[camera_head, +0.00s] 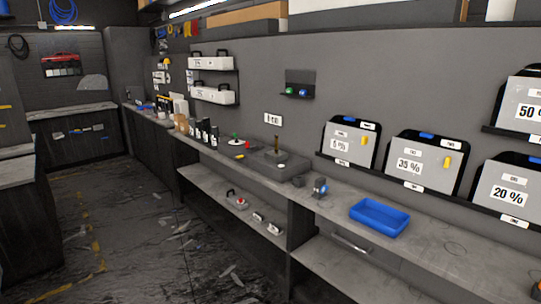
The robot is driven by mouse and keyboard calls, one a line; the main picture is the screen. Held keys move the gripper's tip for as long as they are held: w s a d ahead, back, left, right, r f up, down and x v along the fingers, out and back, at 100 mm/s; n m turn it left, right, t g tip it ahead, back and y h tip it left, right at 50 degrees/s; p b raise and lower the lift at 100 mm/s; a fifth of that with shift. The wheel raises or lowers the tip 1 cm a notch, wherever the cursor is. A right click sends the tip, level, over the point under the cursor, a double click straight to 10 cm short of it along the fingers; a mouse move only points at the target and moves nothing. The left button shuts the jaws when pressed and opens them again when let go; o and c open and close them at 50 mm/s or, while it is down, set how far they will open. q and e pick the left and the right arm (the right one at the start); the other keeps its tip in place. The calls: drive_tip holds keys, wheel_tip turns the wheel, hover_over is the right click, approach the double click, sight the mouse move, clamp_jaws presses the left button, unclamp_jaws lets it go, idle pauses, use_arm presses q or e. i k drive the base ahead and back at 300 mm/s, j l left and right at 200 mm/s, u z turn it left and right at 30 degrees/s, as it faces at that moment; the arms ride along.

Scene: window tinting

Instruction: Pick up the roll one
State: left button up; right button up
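I cannot tell which thing is roll one. Several dark upright cylinders (204,131) stand in a row on the long counter, left of the sink; they are too small to read. Two long white boxes with dark handles sit on wall shelves, an upper box (211,63) and a lower box (213,96); their contents are hidden. Neither of my grippers is in view.
Grey panels marked 5 % (345,144), 35 % (417,164) and 20 % (500,190) lean in wall racks. The littered floor (150,230) is open at left.

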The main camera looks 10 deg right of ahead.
sight(215, 131)
drive_tip(key=i+j+u, duration=0.25)
drive_tip(key=i, duration=0.45)
drive_tip(key=i+u, duration=0.3)
drive_tip(key=i, duration=0.4)
drive_tip(key=i+z, duration=0.1)
drive_tip(key=i, duration=1.55)
drive_tip(key=i+j+z, duration=0.1)
drive_tip(key=i+z, duration=0.2)
drive_tip(key=i+j+z, duration=0.3)
drive_tip(key=i, duration=0.2)
drive_tip(key=i+j+z, duration=0.2)
drive_tip(key=i+z, duration=0.15)
drive_tip(key=i+j+z, duration=0.6)
drive_tip(key=j+z, duration=0.3)
drive_tip(key=l, duration=0.1)
